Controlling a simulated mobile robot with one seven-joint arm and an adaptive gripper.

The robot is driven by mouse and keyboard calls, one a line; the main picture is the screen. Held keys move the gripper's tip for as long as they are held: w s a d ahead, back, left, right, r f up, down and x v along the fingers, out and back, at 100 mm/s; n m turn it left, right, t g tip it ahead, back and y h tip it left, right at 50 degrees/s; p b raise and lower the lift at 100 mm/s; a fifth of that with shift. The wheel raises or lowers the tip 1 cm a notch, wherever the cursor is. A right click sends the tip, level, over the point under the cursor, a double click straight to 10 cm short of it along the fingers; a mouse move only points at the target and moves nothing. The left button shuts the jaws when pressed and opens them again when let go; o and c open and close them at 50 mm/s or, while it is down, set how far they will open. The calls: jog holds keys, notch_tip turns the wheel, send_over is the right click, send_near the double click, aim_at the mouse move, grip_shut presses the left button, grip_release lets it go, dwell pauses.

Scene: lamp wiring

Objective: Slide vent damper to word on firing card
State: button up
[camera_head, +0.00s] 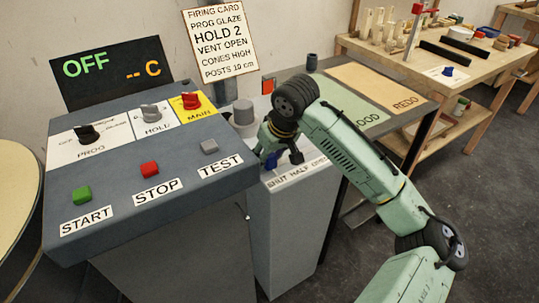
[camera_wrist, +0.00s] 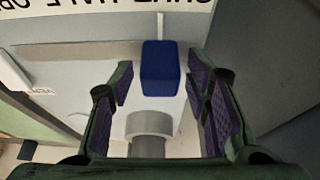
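The firing card (camera_head: 219,40) stands upright at the back and reads VENT OPEN. The damper label (camera_head: 297,174) on the grey cabinet reads SHUT, HALF, OPEN from left to right. In the wrist view the label (camera_wrist: 100,8) is upside down and cut off by the top edge. A blue block-shaped knob (camera_wrist: 161,68), apparently the vent damper's, sits nearer the SHUT end than the OPEN end. My gripper (camera_wrist: 163,88) is open, with a finger on each side of the knob and visible gaps.
A grey cylinder (camera_head: 243,113) stands close behind my gripper. The control console (camera_head: 150,175) with knobs and buttons is at left. Mats marked GOOD (camera_head: 350,108) and REDO (camera_head: 385,88) lie to the right. A workbench (camera_head: 440,60) stands farther back.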

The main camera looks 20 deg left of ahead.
grip_shut()
dwell(0.3)
dwell(0.3)
